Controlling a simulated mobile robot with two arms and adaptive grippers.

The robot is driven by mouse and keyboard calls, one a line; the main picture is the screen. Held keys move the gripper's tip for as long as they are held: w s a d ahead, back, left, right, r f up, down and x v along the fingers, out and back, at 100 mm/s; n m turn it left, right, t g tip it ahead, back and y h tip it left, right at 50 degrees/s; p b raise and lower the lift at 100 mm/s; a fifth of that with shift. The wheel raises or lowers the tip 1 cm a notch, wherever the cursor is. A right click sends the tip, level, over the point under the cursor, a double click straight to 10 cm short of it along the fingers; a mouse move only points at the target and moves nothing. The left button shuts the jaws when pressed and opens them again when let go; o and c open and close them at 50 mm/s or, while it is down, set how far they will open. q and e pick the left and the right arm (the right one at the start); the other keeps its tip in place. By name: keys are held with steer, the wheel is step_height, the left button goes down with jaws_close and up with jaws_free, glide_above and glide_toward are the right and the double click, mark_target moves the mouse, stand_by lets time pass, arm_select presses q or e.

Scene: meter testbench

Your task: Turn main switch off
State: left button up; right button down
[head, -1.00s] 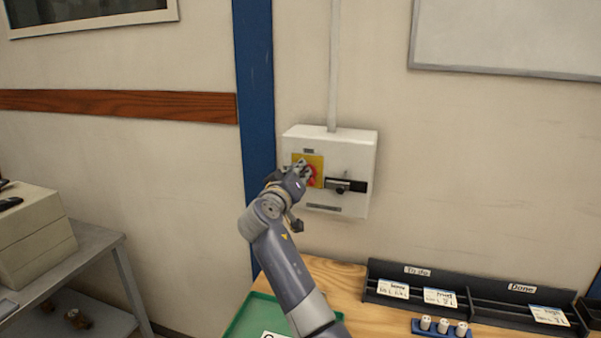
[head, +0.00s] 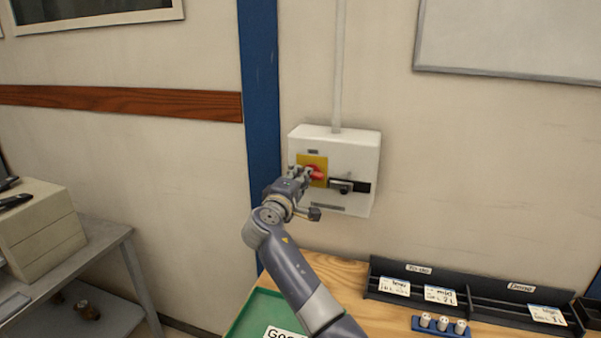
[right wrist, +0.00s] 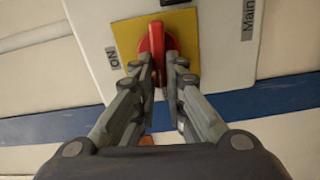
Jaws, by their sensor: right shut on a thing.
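The main switch is a red rotary handle (head: 317,174) on a yellow plate (head: 313,159), on the front of a white wall box (head: 334,139). My right gripper (head: 305,173) reaches it from the left in the head view. In the right wrist view, the red handle (right wrist: 157,48) stands between the two fingertips of the right gripper (right wrist: 160,72), which are shut on it. There the handle lies lengthwise up the picture, with the "ON" label (right wrist: 113,57) off to its left side. The fingers hide part of the handle. My left gripper is not in view.
A black and grey latch (head: 348,186) sits right of the handle on the box. Below are a wooden bench (head: 345,270), a green mat (head: 262,310) and black trays (head: 463,290) with cards. A blue post (head: 259,90) stands left of the box.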

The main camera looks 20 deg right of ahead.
steer(key=shift+d+r+n, duration=0.15)
steer(key=shift+r+n, duration=0.05)
steer(key=shift+n, duration=0.3)
steer(key=c, duration=1.6)
jaws_free()
steer(key=shift+c, duration=0.2)
steer(key=shift+w+d+f, duration=0.1)
steer(key=shift+f, duration=0.2)
steer(key=v, duration=1.2)
